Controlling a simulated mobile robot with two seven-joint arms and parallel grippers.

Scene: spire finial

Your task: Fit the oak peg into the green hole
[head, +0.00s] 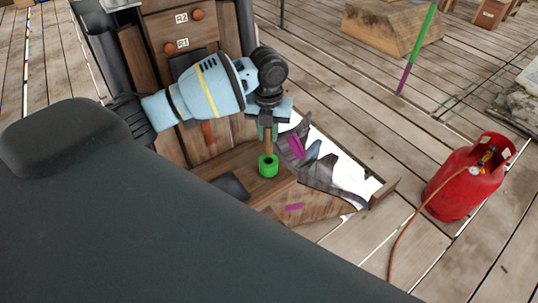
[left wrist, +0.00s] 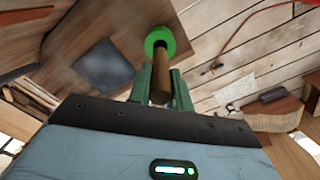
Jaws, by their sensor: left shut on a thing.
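The oak peg (head: 267,146) is a brown wooden rod. It points down from my left gripper (head: 268,131), which is shut on its upper part. The green hole (head: 268,168) is a bright green ring on a wooden ledge, directly below the peg. In the left wrist view the peg (left wrist: 161,64) sits between the fingers (left wrist: 161,74), and its far end overlaps the opening of the green ring (left wrist: 153,40). I cannot tell whether the tip is inside the hole or just above it. My right gripper is not in view.
A dark square plate (head: 231,185) lies on the ledge left of the ring. Magenta pieces (head: 296,147) and jagged grey boards stand close on its right. A wooden panel with knobs (head: 170,48) rises behind. A red gas bottle (head: 463,182) with a hose stands on the plank floor.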

